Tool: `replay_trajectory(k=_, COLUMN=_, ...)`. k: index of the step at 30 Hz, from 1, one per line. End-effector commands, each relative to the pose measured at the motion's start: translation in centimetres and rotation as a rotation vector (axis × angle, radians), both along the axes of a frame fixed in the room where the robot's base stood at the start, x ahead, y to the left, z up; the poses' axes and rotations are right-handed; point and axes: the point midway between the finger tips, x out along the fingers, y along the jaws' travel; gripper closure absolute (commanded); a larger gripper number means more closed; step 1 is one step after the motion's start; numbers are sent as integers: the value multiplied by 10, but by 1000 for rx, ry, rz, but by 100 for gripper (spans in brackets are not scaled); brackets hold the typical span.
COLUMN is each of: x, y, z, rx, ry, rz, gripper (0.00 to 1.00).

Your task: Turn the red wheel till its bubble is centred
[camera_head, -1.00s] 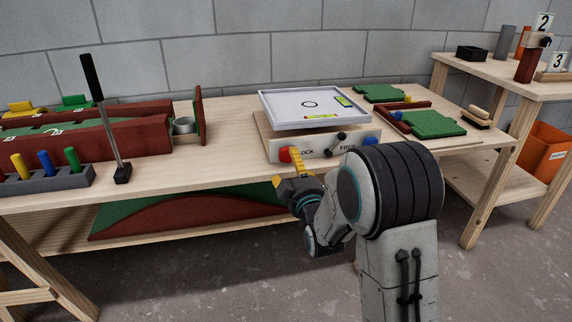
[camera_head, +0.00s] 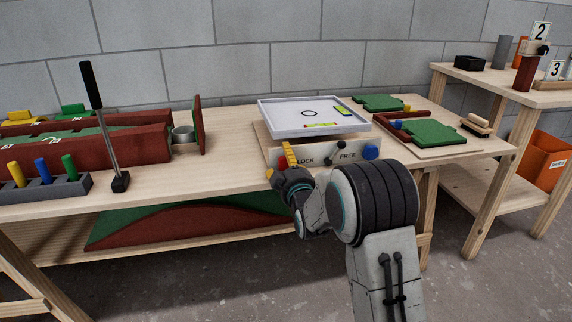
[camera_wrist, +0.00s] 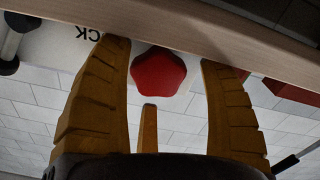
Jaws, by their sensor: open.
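The red wheel (camera_wrist: 158,73) shows in the wrist view between the two yellow fingers of my gripper (camera_wrist: 165,95). The fingers are open, with a gap on each side of the wheel. The tilting tray (camera_head: 277,119) sits on top of the box. One yellow-green bubble vial (camera_head: 320,125) lies along its front edge and another (camera_head: 343,110) at its right. The bubbles are too small to place.
A blue wheel (camera_head: 370,152) is at the right of the box front, beside a dark lever (camera_head: 341,146) between LOCK and FREE. A black-handled rod (camera_head: 106,125) stands at the left. Green boards (camera_head: 434,133) lie to the right.

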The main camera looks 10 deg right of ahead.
Motion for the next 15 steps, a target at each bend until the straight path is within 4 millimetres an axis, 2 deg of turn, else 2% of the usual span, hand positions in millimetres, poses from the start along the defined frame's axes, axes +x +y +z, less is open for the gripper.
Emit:
replay_trajectory(k=7, x=0, y=0, z=0, rx=0, ry=0, rz=0, gripper=27)
replay_trajectory(k=15, x=0, y=0, z=0, rx=0, ry=0, rz=0, gripper=51)
